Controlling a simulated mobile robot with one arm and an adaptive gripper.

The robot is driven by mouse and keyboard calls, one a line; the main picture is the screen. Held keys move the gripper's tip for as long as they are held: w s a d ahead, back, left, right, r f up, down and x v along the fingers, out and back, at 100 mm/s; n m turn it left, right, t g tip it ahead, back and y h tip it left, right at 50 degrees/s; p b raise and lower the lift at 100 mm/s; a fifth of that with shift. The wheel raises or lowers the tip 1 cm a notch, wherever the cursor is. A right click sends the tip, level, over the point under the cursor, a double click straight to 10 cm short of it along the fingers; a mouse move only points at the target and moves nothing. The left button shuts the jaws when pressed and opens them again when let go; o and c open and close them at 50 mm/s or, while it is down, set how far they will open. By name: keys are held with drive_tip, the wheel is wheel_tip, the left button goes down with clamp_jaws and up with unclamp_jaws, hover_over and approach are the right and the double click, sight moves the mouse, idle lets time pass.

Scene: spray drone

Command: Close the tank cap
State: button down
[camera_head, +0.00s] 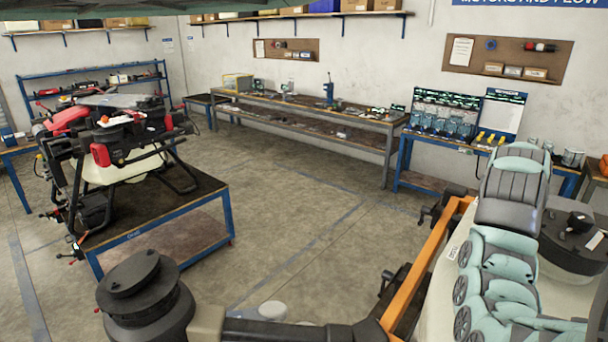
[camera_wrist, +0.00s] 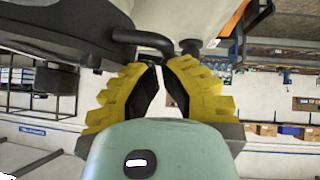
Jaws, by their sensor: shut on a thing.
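The cream tank (camera_head: 445,270) of the near drone stands at the lower right of the head view, partly behind my teal and grey arm. The black round tank cap (camera_head: 592,258) shows at the right edge, beside my arm. In the wrist view a dark curved body, likely the cap (camera_wrist: 70,25), fills the top left, with the pale tank (camera_wrist: 185,15) next to it. The exact contact is hidden, and I cannot tell how the cap sits on the opening.
The near drone's orange frame bar (camera_head: 425,265) and black motor (camera_head: 145,300) lie in front. Another drone (camera_head: 115,145) stands on a blue-framed table (camera_head: 160,235) at left. Workbenches (camera_head: 300,100) line the back wall. The middle floor is clear.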

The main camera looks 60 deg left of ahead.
drive_tip(key=shift+s+a+f+b, duration=0.1)
drive_tip(key=shift+a+f+b, duration=0.1)
drive_tip(key=shift+f+b, duration=0.55)
drive_tip(key=shift+s+a+f+b, duration=0.15)
drive_tip(key=shift+f+b, duration=0.25)
drive_tip(key=shift+b, duration=0.5)
drive_tip(key=shift+w, duration=0.1)
drive_tip(key=shift+r, duration=0.15)
